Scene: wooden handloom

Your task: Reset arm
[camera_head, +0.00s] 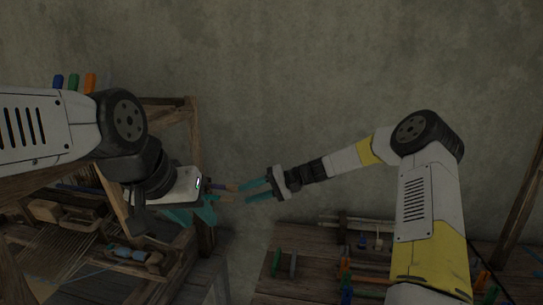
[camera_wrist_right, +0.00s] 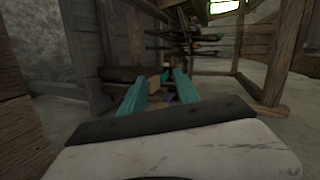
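My left gripper (camera_head: 203,206) hangs over the right side of the wooden handloom (camera_head: 190,125), with teal fingers; the wrist in front partly covers them, so I cannot tell its opening. My right gripper (camera_head: 246,191) points left in mid-air in the gap between the loom and the bench. Its two teal fingers stand apart.
A wooden bench (camera_head: 285,289) at the lower right carries several coloured tools and a rack (camera_head: 365,221). Blue, green and orange spools (camera_head: 73,82) stand on the loom's top left. Woven threads (camera_head: 48,250) lie at lower left. A bare wall (camera_head: 300,80) is behind.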

